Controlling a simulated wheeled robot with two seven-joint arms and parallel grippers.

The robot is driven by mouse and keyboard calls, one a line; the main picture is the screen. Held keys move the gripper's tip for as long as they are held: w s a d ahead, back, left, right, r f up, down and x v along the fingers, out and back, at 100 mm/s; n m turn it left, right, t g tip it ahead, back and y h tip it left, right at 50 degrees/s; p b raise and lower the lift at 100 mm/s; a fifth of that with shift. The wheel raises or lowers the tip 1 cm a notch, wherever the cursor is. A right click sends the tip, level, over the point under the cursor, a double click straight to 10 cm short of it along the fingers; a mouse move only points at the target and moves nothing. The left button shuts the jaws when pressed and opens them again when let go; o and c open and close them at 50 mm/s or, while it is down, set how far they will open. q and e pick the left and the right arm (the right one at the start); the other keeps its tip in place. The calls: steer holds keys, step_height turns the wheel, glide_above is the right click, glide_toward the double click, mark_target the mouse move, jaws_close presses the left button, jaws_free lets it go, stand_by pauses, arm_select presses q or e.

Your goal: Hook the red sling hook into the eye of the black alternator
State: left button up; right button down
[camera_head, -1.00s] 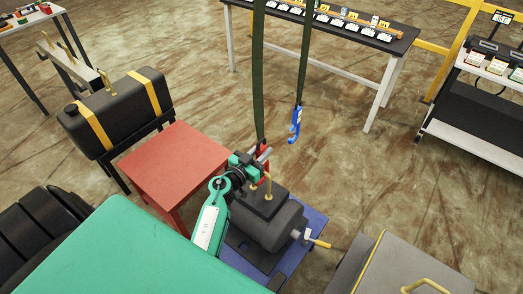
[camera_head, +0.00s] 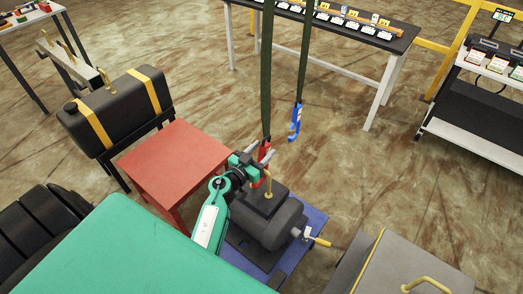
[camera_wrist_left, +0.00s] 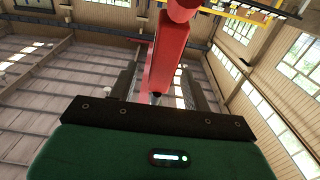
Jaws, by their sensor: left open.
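The black alternator (camera_head: 268,224) sits on a blue base at the lower middle of the head view. A yellow eye (camera_head: 268,183) stands up from its top. The red sling hook (camera_head: 265,150) hangs from a dark green sling, close above the eye. Whether it passes through the eye is hidden by my gripper. My left gripper (camera_head: 259,157) is open at the hook, above the alternator. In the left wrist view the red hook (camera_wrist_left: 163,62) rises in front of the palm between the spread fingers (camera_wrist_left: 158,88). My right gripper is out of view.
A blue hook (camera_head: 296,122) hangs on a second sling to the right. A red table (camera_head: 174,160) and a black tank with yellow straps (camera_head: 118,112) stand left. A grey box (camera_head: 400,270) is at lower right. A crank handle (camera_head: 316,241) sticks out from the alternator.

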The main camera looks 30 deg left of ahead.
arm_select(q)
steer(key=s+a+b, duration=0.2)
steer(key=s, duration=1.1)
steer(key=shift+s, duration=0.3)
steer(key=s+d+f+n+g+y, duration=0.1)
steer(key=s+d+f+g, duration=0.15)
steer(key=f, duration=0.95)
steer(key=s+d+f+g+y, duration=0.1)
steer(key=s+d+f+g, duration=0.2)
steer(key=f, duration=0.9)
steer(key=s+d+f+n+g+y, duration=0.15)
steer(key=s+f, duration=0.25)
steer(key=f, duration=0.9)
steer(key=s+f+m+g, duration=0.1)
steer(key=s+f+g, duration=0.4)
steer(key=s, duration=0.9)
steer(key=s+f+m+g, duration=0.2)
steer(key=s+f+g, duration=0.3)
steer(key=s+f, duration=0.7)
steer(key=shift+s+h, duration=0.45)
steer(key=shift+s, duration=0.8)
